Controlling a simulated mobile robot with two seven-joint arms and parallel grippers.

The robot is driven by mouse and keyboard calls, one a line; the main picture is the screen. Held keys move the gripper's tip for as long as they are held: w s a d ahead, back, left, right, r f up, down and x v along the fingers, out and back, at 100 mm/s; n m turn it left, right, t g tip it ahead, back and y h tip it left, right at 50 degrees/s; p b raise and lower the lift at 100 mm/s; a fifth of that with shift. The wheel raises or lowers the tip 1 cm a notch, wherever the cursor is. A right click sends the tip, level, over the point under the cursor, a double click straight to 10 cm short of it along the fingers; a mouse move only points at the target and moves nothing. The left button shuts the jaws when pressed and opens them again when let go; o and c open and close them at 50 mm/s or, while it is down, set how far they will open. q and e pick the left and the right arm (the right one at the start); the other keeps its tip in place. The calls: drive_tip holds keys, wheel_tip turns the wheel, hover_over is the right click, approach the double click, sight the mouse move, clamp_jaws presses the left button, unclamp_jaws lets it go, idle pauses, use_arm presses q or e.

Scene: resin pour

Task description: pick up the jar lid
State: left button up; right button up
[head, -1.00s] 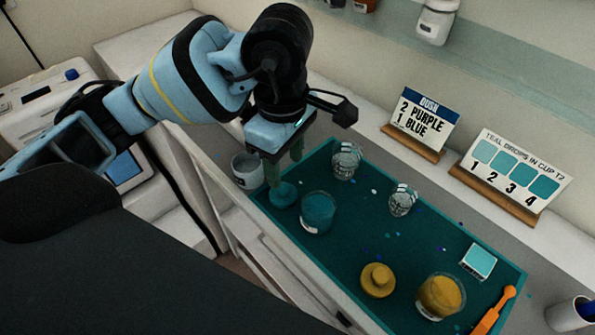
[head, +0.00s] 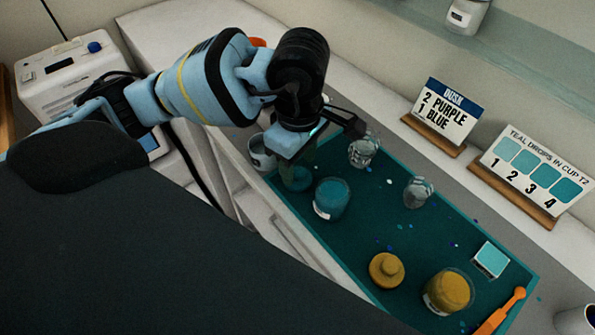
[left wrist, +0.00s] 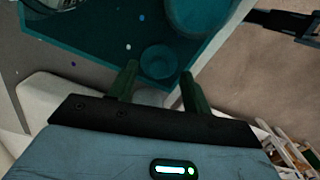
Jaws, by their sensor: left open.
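A round teal jar lid (head: 297,184) with a knob lies on the near-left corner of the teal tray, beside a jar of teal resin (head: 331,198). My left gripper (head: 298,163) is open, pointing down just over this lid and partly covering it. In the left wrist view the lid (left wrist: 158,62) shows between the two green fingertips (left wrist: 159,70), with space on both sides. I cannot tell the exact height of the tips. A second, mustard lid (head: 386,270) lies beside a mustard jar (head: 448,292). My right gripper is out of view.
The tray (head: 365,235) also holds two clear cups (head: 364,150) (head: 417,192), a teal square block (head: 490,260), an orange tool (head: 500,312) and scattered drops. A grey-white pot (head: 262,152) stands close to the gripper. Two signs (head: 440,115) (head: 537,173) stand behind.

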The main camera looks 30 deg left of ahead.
use_arm(q)
drive_tip(key=shift+f, duration=1.05)
drive_tip(key=c, duration=1.1)
drive_tip(key=shift+o, duration=0.2)
drive_tip(key=shift+r, duration=0.1)
